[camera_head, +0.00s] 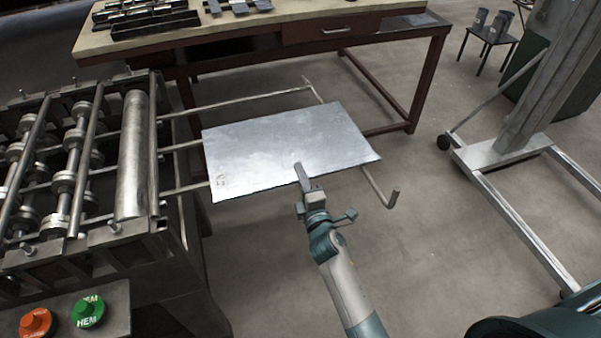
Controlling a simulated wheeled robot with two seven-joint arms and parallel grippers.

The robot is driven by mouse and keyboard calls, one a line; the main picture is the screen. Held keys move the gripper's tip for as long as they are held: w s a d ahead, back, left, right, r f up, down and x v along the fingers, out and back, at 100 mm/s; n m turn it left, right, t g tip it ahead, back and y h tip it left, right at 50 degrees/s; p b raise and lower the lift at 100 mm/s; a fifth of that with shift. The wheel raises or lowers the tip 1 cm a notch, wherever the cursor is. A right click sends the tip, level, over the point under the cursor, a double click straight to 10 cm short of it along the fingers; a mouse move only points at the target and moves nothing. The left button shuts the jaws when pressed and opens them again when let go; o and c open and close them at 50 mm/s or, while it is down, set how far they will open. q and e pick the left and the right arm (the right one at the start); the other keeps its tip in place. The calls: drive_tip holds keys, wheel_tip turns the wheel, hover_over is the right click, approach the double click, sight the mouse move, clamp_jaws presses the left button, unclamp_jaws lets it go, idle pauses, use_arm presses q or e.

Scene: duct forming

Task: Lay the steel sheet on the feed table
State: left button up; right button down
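The steel sheet (275,145) is a flat grey rectangle in the middle of the head view, over the rails of the feed table (240,102). Its left edge is near the roller of the forming machine. I cannot tell whether it rests on the rails or is slightly above them. My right gripper (303,180) is at the sheet's near edge, with one finger over the top face and the sheet between its fingers. The lower finger is hidden. My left gripper is not in view.
The roll-forming machine (132,165) stands at the left, with an orange button (36,322) and a green button (88,311) on its near panel. A workbench (270,37) with metal parts is behind. A wheeled metal stand (495,152) is at the right. Open floor lies between.

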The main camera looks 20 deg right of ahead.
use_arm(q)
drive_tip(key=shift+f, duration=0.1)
use_arm(e)
drive_tip(key=c, duration=2.4)
unclamp_jaws()
drive_tip(key=shift+f, duration=0.1)
drive_tip(key=o, duration=0.4)
use_arm(q)
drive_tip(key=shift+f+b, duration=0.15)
drive_tip(key=shift+b, duration=0.15)
use_arm(e)
drive_tip(key=shift+f, duration=0.1)
